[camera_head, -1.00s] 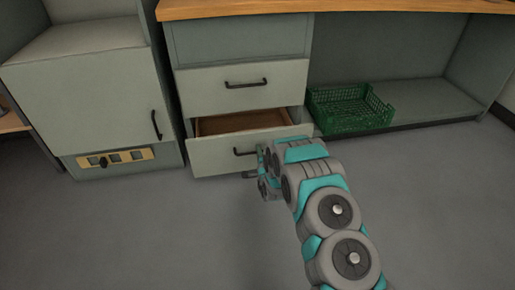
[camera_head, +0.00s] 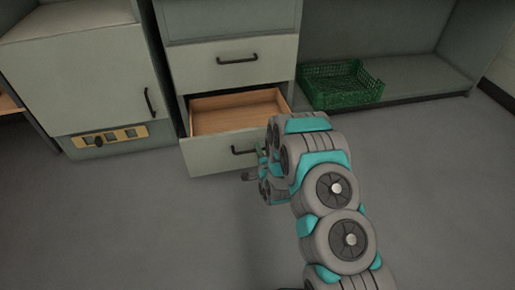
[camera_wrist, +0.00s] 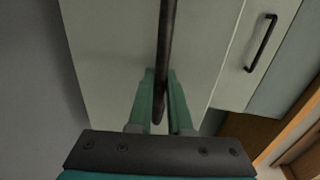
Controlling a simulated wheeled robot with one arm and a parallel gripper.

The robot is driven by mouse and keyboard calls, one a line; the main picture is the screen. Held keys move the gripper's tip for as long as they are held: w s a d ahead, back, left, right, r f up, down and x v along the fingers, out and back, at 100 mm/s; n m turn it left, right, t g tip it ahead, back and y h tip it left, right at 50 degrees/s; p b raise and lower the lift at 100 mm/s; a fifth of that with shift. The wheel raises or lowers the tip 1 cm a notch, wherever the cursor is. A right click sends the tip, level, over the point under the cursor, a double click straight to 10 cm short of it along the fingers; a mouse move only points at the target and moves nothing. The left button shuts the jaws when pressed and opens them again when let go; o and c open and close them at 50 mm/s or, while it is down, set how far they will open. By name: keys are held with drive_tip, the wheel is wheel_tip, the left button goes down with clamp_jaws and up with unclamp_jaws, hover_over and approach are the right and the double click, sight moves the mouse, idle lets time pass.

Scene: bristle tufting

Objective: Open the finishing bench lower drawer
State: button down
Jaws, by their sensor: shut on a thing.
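The finishing bench lower drawer (camera_head: 211,156) stands pulled out, with its bare wooden inside (camera_head: 236,113) showing. It has a dark bar handle (camera_head: 240,150), partly hidden by my arm in the head view. In the wrist view the handle (camera_wrist: 166,55) runs between the two green fingers of my gripper (camera_wrist: 160,100), which is shut on it. In the head view my gripper (camera_head: 258,164) is at the right part of the drawer front, mostly hidden by my wrist. The wrist view also shows the pale drawer front (camera_wrist: 105,55).
The upper drawer (camera_head: 233,62) above is shut, with its own handle (camera_head: 237,60). A green crate (camera_head: 341,86) sits on the low shelf to the right. A grey cabinet (camera_head: 80,75) stands to the left. The floor (camera_head: 150,230) in front is clear.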

drive_tip(key=shift+f, duration=0.1)
drive_tip(key=c, duration=0.8)
unclamp_jaws()
drive_tip(key=shift+c, duration=0.2)
drive_tip(key=shift+s, duration=0.1)
drive_tip(key=v, duration=0.7)
drive_tip(key=shift+s+d, duration=0.2)
drive_tip(key=shift+s, duration=0.1)
drive_tip(key=shift+w+r, duration=0.1)
drive_tip(key=shift+r, duration=0.1)
